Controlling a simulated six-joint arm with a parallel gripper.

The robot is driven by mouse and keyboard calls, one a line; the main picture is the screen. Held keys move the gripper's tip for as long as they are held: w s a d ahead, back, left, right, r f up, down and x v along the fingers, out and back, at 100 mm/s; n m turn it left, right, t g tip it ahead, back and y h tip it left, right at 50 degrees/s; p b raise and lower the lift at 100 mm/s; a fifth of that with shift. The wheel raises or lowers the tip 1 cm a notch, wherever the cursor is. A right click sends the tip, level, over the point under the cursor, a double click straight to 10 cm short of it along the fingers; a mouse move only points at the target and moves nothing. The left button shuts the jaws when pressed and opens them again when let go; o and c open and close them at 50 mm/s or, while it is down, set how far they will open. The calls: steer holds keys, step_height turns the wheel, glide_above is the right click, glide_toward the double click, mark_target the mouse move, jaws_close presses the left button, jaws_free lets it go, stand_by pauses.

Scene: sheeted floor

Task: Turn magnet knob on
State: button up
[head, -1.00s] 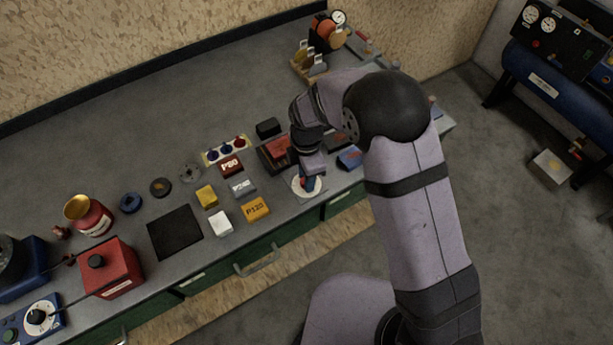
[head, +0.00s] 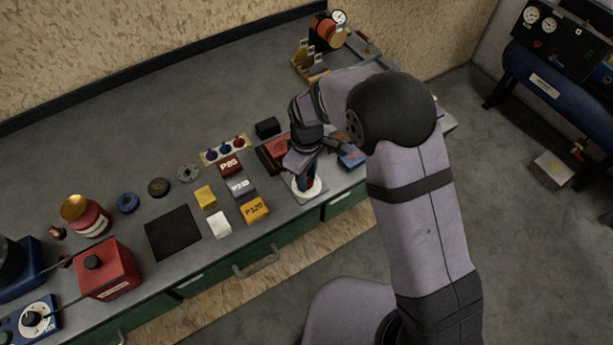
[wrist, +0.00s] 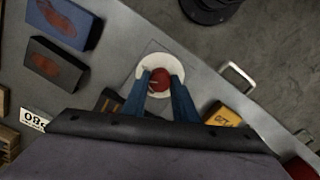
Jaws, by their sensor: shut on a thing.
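The magnet knob is a round red knob (wrist: 158,80) on a white disc (wrist: 149,62), which sits on a thin square plate near the bench's front edge. In the head view the white disc (head: 318,191) shows beneath my gripper (head: 306,184), and the knob is mostly hidden there. In the wrist view the two blue fingers of my gripper (wrist: 159,88) stand on either side of the red knob and are shut on it. A thin dark mark shows on the knob's face.
Near the gripper are an orange P120 block (head: 254,210), a grey block (head: 240,188) and a dark box with a red top (head: 275,150). A blue box (head: 351,158) stands to the right. The bench's front edge (head: 290,221) is close by.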

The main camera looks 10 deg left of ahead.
steer(key=m, duration=0.5)
stand_by(0.7)
steer(key=o, duration=1.1)
steer(key=shift+c, duration=0.2)
steer(key=shift+r, duration=0.1)
steer(key=shift+r+b, duration=1.3)
steer(key=shift+r, duration=2.35)
steer(key=shift+m, duration=0.3)
